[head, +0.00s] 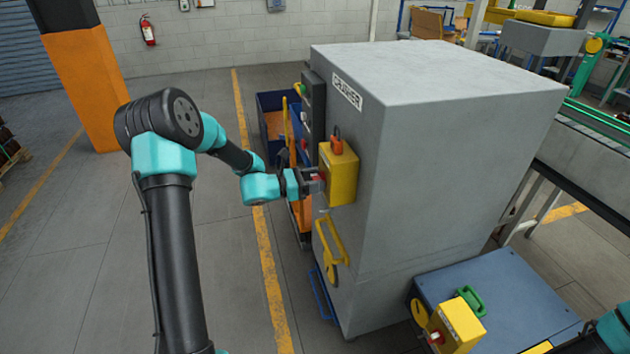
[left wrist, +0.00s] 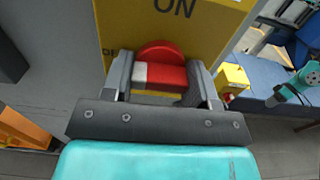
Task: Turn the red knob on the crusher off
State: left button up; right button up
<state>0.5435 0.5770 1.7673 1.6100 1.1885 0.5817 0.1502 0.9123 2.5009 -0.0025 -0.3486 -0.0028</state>
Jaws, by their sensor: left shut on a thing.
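The crusher (head: 440,150) is a large grey cabinet with a yellow switch box (head: 343,178) on its left-hand face. In the left wrist view the red knob (left wrist: 168,76) is a round disc with a raised bar, white at its left end, on the yellow panel (left wrist: 195,30). The word ON stands above it. My left gripper (left wrist: 165,82) is shut on the bar, one finger at each end. In the head view this gripper (head: 318,181) reaches the box and mostly hides the knob. My right arm shows at the lower right; its jaws are not clear.
A yellow handle (head: 332,240) sticks out below the switch box. A blue bin (head: 275,105) stands behind my left gripper. A blue cart (head: 500,285) in front of the crusher carries a second yellow box (head: 458,325). The floor to the left is mostly open.

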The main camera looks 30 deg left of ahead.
pick_arm(q)
jog(key=o, duration=0.9)
jog(key=shift+s+a, duration=0.1)
jog(key=v, duration=1.7)
jog(key=shift+a, duration=0.15)
